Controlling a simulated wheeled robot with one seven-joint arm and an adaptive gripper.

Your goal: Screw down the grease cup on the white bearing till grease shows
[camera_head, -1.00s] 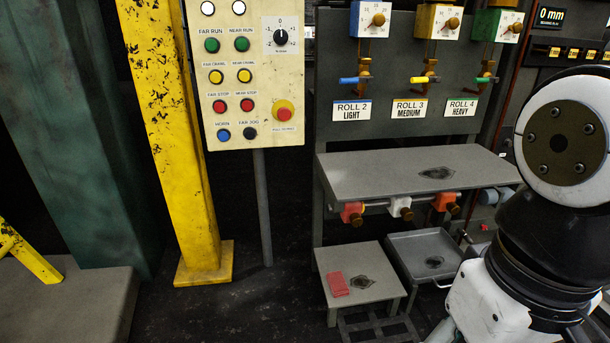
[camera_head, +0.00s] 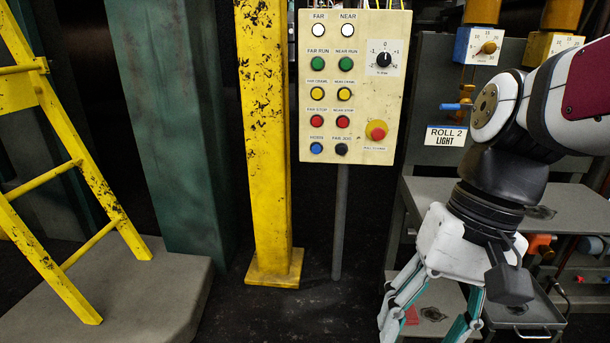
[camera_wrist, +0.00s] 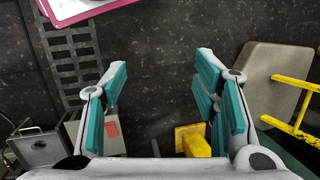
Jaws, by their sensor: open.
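My gripper (camera_wrist: 160,85) is open and empty in the wrist view, with teal pads well apart and dark floor beyond them. In the head view it hangs pointing down in front of the low stands, its fingertips near or past the bottom edge. The white bearing and its grease cup are hidden now, behind my arm in the head view. An orange bearing (camera_head: 540,243) with a brass-coloured cup shows under the grey shelf (camera_head: 575,208), right of my wrist. No grease can be made out.
A control panel (camera_head: 355,88) stands left of my arm, beside a yellow post (camera_head: 264,140). A yellow ladder (camera_head: 80,165) stands far left on a grey platform (camera_head: 150,290). A grey tray (camera_head: 525,325) and a red cloth (camera_wrist: 112,128) are low by the shelf. Floor near the post is clear.

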